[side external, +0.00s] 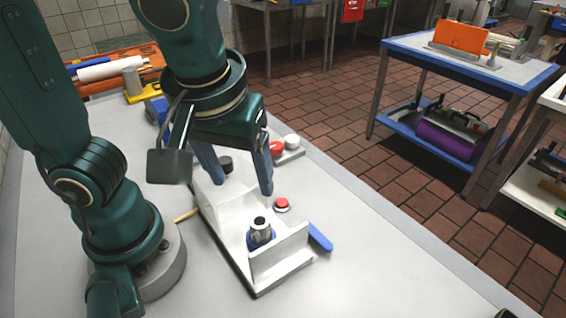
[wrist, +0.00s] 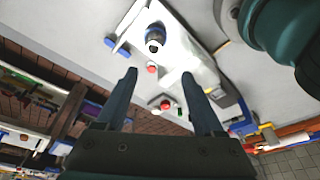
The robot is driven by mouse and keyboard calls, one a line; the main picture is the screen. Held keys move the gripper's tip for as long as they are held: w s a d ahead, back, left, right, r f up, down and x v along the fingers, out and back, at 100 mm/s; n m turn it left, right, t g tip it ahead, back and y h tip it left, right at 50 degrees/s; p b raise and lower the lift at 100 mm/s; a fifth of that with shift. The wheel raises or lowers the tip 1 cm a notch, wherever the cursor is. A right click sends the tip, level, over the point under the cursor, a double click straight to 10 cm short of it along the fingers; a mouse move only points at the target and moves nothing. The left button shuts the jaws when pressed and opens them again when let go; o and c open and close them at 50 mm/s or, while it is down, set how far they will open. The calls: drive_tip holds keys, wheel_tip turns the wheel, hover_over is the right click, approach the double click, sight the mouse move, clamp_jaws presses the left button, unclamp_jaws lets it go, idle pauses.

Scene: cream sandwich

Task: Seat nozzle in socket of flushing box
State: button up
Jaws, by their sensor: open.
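A white flushing box (side external: 227,222) lies on the grey bench, with a raised wall at its near end. A grey metal nozzle-like cylinder (side external: 260,226) with a dark top stands upright in a blue collar (side external: 261,239) on the box, and it also shows in the wrist view (wrist: 154,40). I cannot tell which part is the socket or how deep the cylinder sits. A dark round piece (side external: 225,163) shows between my fingers in the side view. My gripper (side external: 244,189) is open and empty above the box, behind the cylinder; its fingers also show in the wrist view (wrist: 159,73).
A red button (side external: 282,204) sits at the box's right side, and a blue bar (side external: 320,238) sticks out there. Red and white round pieces (side external: 284,148) stand behind. A yellow tool (side external: 143,92) and white roll (side external: 107,71) lie at the back left. The near bench is clear.

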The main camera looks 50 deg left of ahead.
drive_tip(key=a+m+t, duration=0.1)
drive_tip(key=m, duration=0.1)
drive_tip(key=a+m+t+h, duration=0.1)
drive_tip(key=a+m, duration=0.1)
drive_tip(key=m, duration=0.1)
drive_tip(key=a+m+t+h, duration=0.1)
drive_tip(key=a+m, duration=0.1)
drive_tip(key=shift+w+a+f+m, duration=0.15)
drive_tip(key=shift+a+m, duration=0.1)
drive_tip(key=shift+m, duration=0.05)
idle(0.5)
